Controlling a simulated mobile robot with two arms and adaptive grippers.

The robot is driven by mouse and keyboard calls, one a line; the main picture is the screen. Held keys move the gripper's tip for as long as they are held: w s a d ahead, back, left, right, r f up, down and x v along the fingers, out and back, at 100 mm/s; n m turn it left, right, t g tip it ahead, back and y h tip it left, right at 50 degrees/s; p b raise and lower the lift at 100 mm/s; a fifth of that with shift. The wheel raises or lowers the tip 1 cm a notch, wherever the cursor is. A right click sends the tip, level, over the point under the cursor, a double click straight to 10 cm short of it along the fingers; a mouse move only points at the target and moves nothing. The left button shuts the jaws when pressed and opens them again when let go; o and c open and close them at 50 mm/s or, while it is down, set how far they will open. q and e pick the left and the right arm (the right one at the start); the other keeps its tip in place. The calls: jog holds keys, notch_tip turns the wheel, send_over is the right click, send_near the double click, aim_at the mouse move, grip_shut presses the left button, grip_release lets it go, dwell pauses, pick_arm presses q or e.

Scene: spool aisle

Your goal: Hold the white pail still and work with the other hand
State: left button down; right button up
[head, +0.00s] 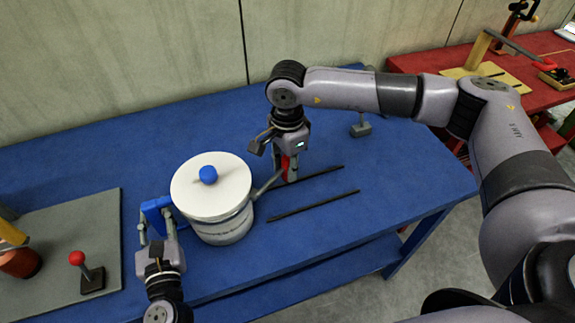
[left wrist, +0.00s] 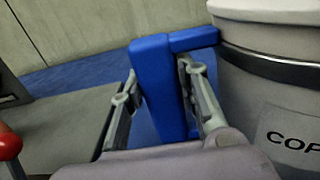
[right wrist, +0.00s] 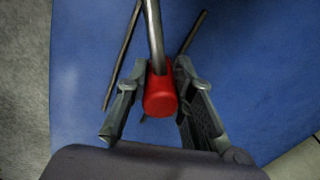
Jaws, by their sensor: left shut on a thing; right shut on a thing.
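The white pail (head: 222,224) stands upright on the blue table with its white lid (head: 232,195) on top. The left wrist view shows a dark band and a label reading "COP" on the pail (left wrist: 265,90). My left gripper (head: 157,228) is shut on the blue handle (left wrist: 155,85) at the pail's left side. My right gripper (head: 283,168) is shut on the red grip (right wrist: 160,95) of a grey metal lever (head: 264,186). The lever runs toward the pail's right side; I cannot tell how it joins.
Two dark strips (head: 314,205) lie on the blue table (head: 400,180) right of the pail. A grey mat (head: 75,235) at left carries a red-knobbed lever (head: 90,275). A small grey object (head: 361,128) stands behind. A red bench (head: 430,62) is at back right.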

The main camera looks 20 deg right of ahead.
grip_shut()
dwell(0.4)
pick_arm(q)
jog(key=shift+d, duration=0.1)
pick_arm(e)
jog(key=w+a+n, duration=0.5)
jog(key=a+n, duration=0.1)
jog(key=n, duration=0.1)
jog(key=shift+a+n, duration=0.2)
jog(key=shift+n, duration=0.1)
jog(key=shift+a, duration=0.1)
dwell(0.6)
jog(key=o, duration=0.5)
grip_release()
jog(key=shift+o, duration=1)
